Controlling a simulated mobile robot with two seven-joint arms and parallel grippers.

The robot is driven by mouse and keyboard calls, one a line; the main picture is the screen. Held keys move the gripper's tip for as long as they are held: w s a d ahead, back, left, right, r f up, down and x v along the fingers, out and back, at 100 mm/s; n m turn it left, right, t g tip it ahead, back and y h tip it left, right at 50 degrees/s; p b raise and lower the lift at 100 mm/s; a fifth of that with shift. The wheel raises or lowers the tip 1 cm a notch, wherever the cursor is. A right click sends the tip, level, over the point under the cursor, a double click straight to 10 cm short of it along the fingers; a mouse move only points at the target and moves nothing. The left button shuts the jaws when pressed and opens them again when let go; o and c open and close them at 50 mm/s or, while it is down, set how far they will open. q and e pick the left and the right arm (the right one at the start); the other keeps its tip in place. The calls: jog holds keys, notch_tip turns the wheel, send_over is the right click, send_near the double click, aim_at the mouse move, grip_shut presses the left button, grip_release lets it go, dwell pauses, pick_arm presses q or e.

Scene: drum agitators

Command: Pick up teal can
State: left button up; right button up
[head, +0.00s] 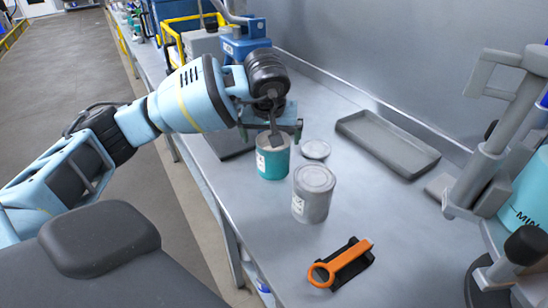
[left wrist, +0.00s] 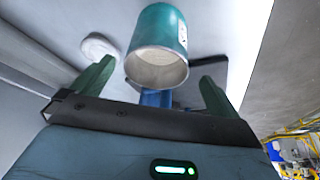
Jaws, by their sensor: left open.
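The teal can (head: 273,163) stands upright on the grey bench, with a white label on its side and its top open. My left gripper (head: 271,128) is right above and behind it, pointing down. In the left wrist view, the teal can (left wrist: 161,32) shows between the two spread green fingers (left wrist: 153,80), its open rim facing the camera. The gripper is open, and I cannot tell whether a finger touches the can. My right gripper is not in view.
A grey can (head: 313,195) stands just right of the teal can. A round lid (head: 316,149) lies beside them. A grey tray (head: 388,144) is at the back. An orange-handled tool (head: 341,264) lies in front. A grey stand (head: 487,165) is at the right.

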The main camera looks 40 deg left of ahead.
pick_arm(q)
jog(key=x, duration=0.4)
jog(key=shift+w+d+f, duration=0.1)
jog(key=shift+d+f, duration=0.05)
jog(key=shift+f, duration=0.2)
jog(key=shift+w+f, duration=0.2)
jog(key=shift+f, duration=0.2)
jog(key=c, duration=1.3)
jog(key=shift+o, duration=0.2)
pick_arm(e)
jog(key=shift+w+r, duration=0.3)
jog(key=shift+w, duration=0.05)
pick_arm(q)
jog(key=shift+r, duration=0.1)
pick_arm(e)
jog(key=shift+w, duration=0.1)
